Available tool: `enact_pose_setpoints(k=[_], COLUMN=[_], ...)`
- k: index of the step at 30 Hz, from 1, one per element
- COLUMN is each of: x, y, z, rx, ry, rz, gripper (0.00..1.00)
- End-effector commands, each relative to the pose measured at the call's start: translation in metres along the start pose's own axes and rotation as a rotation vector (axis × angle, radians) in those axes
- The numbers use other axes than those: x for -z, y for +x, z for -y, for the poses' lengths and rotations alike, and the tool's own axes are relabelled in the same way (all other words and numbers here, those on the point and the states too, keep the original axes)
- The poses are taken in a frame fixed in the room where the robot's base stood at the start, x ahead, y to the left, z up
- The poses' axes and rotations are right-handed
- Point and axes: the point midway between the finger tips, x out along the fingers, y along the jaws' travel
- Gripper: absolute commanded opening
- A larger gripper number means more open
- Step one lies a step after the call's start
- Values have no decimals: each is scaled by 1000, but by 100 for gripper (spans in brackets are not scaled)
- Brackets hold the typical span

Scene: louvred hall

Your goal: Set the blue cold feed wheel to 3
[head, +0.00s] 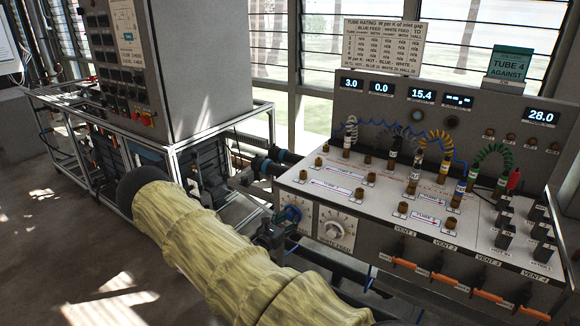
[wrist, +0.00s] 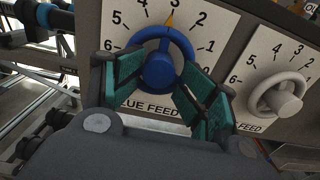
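The blue feed wheel (wrist: 161,72) is on a white dial plate (wrist: 226,22) in the wrist view. Its yellow pointer (wrist: 170,21) stands at about the 3 mark. In the head view the wheel (head: 292,213) is partly hidden by my gripper (head: 279,228). The leftmost display (head: 351,85) reads 3.0. In the wrist view my gripper (wrist: 167,76) has its green-padded fingers spread apart, one at each side of the wheel's lower part. I cannot tell whether the pads touch the rim.
The white feed wheel (wrist: 280,98) is close to the right of the blue one; its display (head: 381,88) reads 0.0. The bench top (head: 330,190) carries brass ports and coiled hoses. Orange-handled vents (head: 450,281) line its front. A metal-framed cabinet (head: 200,60) stands at left.

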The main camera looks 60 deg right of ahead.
Motion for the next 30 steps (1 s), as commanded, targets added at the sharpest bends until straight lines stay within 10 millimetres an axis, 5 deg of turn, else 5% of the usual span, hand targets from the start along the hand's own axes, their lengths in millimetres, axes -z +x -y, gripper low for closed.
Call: enact_pose_setpoints(k=[17, 30], x=[0, 0], y=[-52, -59], z=[-1, -1], rx=[-1, -1], ry=[1, 1], rz=[0, 0], gripper=[53, 53])
